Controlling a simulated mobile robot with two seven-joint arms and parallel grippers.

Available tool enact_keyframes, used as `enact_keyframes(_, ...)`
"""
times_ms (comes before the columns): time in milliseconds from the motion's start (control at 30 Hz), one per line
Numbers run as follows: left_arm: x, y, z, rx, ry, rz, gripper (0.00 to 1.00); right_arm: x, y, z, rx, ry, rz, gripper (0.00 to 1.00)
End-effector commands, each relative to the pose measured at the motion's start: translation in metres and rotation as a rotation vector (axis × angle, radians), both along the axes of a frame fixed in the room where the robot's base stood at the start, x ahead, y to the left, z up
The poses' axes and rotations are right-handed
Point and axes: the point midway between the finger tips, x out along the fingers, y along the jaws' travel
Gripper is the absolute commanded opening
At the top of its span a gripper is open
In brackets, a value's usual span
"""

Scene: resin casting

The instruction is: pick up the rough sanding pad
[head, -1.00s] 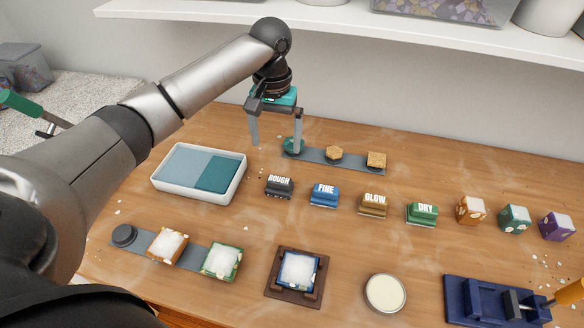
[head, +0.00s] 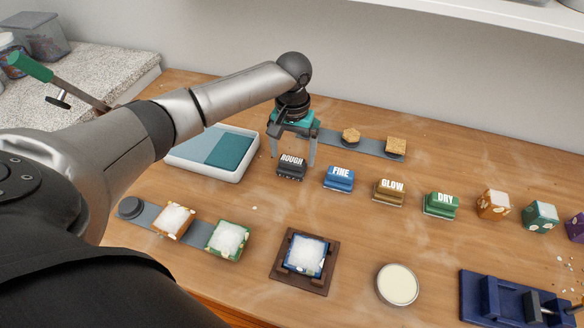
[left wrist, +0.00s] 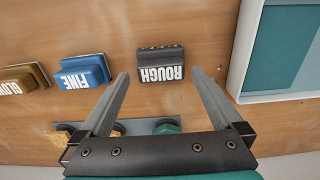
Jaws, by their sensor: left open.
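The rough sanding pad (head: 291,167) is a dark grey block with a white ROUGH label, standing on the wooden table. It also shows in the left wrist view (left wrist: 161,64), upside down, just beyond and between the finger lines. My left gripper (head: 294,160) is open and empty, with its fingers pointing down around or just behind the pad. In the left wrist view my left gripper (left wrist: 160,80) has its fingers spread wide, and the pad is apart from both. My right gripper does not show.
The blue FINE pad (head: 339,179) stands right of the rough pad, then the GLOW pad (head: 389,191) and the DRY pad (head: 441,205). A white tray (head: 238,177) with teal sections lies left. A grey strip (head: 372,146) with small pieces lies behind.

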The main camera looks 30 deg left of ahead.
Motion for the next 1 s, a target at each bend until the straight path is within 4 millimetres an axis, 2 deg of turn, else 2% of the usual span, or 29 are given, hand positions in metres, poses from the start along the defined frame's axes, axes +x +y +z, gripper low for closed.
enact_keyframes(33, -0.002, 0.002, -0.013, 0.001, 0.003, 0.001, 1.0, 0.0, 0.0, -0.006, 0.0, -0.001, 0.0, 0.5)
enact_keyframes(200, -0.002, 0.001, -0.031, 0.001, 0.001, 0.001, 1.0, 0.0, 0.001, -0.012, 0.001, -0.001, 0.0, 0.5)
enact_keyframes(467, -0.002, 0.001, -0.032, 0.001, 0.0, 0.001, 1.0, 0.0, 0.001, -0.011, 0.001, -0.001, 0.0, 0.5)
enact_keyframes(1000, -0.002, 0.001, -0.032, 0.001, 0.0, 0.001, 0.41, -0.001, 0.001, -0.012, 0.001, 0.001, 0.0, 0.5)
